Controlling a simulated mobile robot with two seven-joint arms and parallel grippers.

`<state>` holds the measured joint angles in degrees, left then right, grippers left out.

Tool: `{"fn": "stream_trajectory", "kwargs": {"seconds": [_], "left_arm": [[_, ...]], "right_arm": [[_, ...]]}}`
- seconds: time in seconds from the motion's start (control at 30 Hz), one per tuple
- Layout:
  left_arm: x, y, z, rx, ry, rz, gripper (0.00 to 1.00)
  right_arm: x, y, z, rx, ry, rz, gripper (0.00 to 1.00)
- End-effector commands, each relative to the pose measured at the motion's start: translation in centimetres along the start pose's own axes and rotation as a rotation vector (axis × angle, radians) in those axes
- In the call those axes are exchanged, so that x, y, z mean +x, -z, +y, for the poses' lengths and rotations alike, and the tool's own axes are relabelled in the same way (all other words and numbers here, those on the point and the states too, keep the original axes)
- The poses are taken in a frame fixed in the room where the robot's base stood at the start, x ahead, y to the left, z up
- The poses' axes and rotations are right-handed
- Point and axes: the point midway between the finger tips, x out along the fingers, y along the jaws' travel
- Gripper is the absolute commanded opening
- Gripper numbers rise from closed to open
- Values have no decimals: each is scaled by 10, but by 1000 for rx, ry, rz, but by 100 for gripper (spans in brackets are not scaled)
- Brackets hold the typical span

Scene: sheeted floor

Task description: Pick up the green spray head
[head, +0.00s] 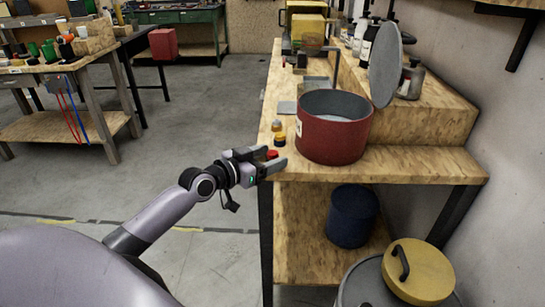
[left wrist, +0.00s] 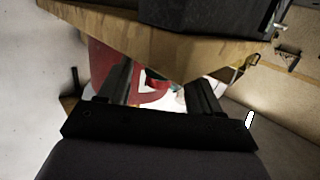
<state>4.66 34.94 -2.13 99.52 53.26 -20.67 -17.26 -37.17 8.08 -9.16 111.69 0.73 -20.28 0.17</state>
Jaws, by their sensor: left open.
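My left gripper (head: 264,160) is open at the front left corner of the wooden bench (head: 410,163). Its fingers are beside a small red-topped item (head: 271,154). I cannot tell from the head view whether that item is between them. In the left wrist view, the open fingers of my left gripper (left wrist: 160,90) have a white and red surface beyond them, with a small greenish patch (left wrist: 177,90) that is too small to identify. I cannot make out a green spray head for certain in either view. My right gripper is not in view.
A large red pot (head: 333,130) stands just right of the gripper, with a grey round lid (head: 385,65) tilted behind it. Small yellow-and-black (head: 280,139) and orange (head: 276,126) items are nearby. Green cups (head: 48,51) stand on the far left table. The floor between is clear.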

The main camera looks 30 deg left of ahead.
Motion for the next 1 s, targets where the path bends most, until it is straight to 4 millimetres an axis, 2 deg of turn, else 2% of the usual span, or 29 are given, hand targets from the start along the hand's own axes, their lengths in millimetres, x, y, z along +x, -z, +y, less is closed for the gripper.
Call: {"fn": "stream_trajectory", "kwargs": {"seconds": [0.2,0.43,0.47,0.6,0.63,1.0], "left_arm": [[15,0,0,0,0,0,64],[15,0,0,1,0,-1,64],[15,0,0,1,0,-1,58],[15,0,0,1,0,-1,12],[15,0,0,1,0,-1,8],[15,5,0,2,0,1,8]], "right_arm": [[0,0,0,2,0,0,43],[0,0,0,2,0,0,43],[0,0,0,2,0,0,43],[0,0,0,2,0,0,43],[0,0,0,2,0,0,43],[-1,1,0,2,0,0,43]]}}
